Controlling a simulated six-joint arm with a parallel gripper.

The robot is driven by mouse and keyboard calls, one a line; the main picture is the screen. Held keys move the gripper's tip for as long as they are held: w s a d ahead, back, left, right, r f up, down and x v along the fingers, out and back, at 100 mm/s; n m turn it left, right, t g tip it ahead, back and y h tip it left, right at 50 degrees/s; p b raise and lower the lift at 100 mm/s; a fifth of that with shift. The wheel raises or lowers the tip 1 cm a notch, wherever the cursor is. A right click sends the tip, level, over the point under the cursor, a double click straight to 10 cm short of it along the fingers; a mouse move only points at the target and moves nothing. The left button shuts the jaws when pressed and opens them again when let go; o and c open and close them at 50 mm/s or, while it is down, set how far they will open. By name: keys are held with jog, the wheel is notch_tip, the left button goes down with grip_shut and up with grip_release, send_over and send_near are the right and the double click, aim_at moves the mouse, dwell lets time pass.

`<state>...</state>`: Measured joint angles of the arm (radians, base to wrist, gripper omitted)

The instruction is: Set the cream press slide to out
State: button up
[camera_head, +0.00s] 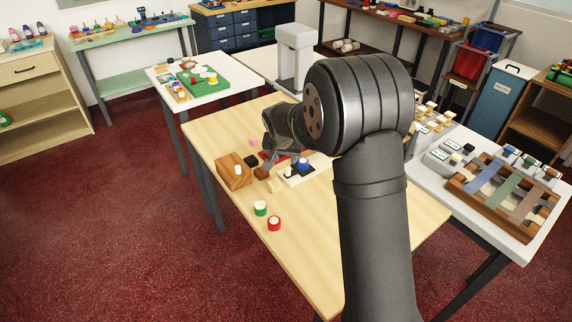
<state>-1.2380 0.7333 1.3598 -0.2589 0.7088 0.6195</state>
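My gripper (272,160) reaches down over the middle of the light wooden counter (312,230), seen from behind my arm. Its fingertips are small and partly hidden, so I cannot tell whether they are open or shut. Just right of it is a white plate (318,162) carrying a dark press-like piece with a blue round top (303,163) and a small cream-white knob (294,171). A small cream block (273,186) sits at the plate's near left. I cannot tell for sure which cream part is the press slide, nor its setting.
A wooden block (234,171) and a black piece (251,160) stand left of my gripper. Green (260,208) and red (274,223) round pots with pale tops stand nearer. A pink piece (253,141) lies farther back. The counter's near part is clear.

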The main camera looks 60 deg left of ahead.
aim_at(287, 169)
jog(key=v, duration=0.9)
jog(key=x, duration=1.7)
jog(key=shift+w+f, duration=0.1)
jog(key=shift+f, duration=0.05)
jog(key=v, duration=1.8)
jog(key=x, duration=1.7)
jog(key=shift+w+f, duration=0.1)
jog(key=shift+f, duration=0.15)
jog(key=shift+w+a+f, duration=0.15)
jog(key=shift+w+f, duration=0.05)
jog(key=shift+w, duration=0.95)
